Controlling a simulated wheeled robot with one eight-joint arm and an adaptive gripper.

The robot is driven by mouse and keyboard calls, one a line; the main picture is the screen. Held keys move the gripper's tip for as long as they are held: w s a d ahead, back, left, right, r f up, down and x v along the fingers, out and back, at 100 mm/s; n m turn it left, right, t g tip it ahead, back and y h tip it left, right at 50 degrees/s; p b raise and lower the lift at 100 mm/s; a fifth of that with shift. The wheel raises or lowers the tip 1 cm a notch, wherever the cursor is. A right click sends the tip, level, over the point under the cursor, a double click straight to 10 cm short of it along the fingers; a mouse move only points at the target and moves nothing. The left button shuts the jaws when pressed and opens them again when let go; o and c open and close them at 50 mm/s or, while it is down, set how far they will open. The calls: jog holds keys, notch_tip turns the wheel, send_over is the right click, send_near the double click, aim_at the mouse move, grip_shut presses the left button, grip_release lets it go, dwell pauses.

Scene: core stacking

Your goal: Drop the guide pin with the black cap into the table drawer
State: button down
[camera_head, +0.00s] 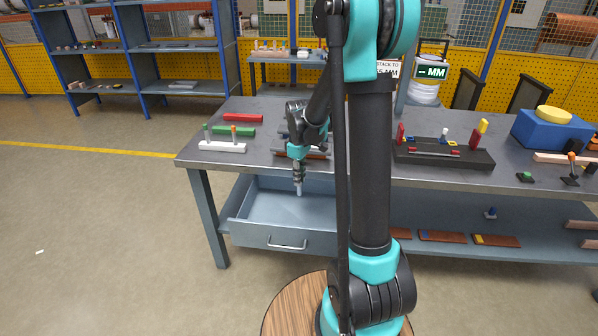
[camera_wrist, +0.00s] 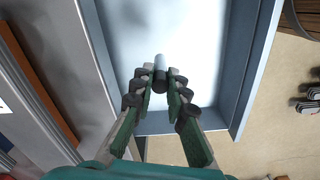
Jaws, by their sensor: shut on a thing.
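My gripper (camera_head: 298,178) is over the open table drawer (camera_head: 288,228). It is shut on the guide pin, whose pale shaft (camera_head: 299,189) points down from the fingertips in the head view. In the wrist view my gripper (camera_wrist: 160,88) has both fingers closed around the pin's dark cap (camera_wrist: 160,78), and the pale end of the pin (camera_wrist: 160,62) shows past it. The drawer floor (camera_wrist: 190,45) lies below the pin and looks empty. The pin seems to hang above the drawer floor, inside the line of its walls.
The metal table (camera_head: 250,155) carries a white block with upright pins (camera_head: 222,147), green and red bars (camera_head: 243,118), and a dark fixture (camera_head: 443,152) to the right. A blue block (camera_head: 550,132) stands at the far right. A lower shelf (camera_head: 460,225) holds brown boards.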

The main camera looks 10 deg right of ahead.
jog(key=shift+f, duration=1.15)
jog(key=c, duration=1.4)
grip_release()
jog(key=shift+c, duration=0.2)
notch_tip(320, 180, up, 12)
jog(key=shift+r, duration=0.1)
jog(key=shift+s, duration=0.1)
jog(key=s+d+f+m+t, duration=0.2)
jog(key=s+f+m, duration=0.2)
jog(key=s, duration=0.7)
jog(key=s+d+f+m+t, duration=0.2)
jog(key=s+f+m, duration=0.3)
jog(key=s, duration=0.6)
jog(key=shift+m, duration=0.9)
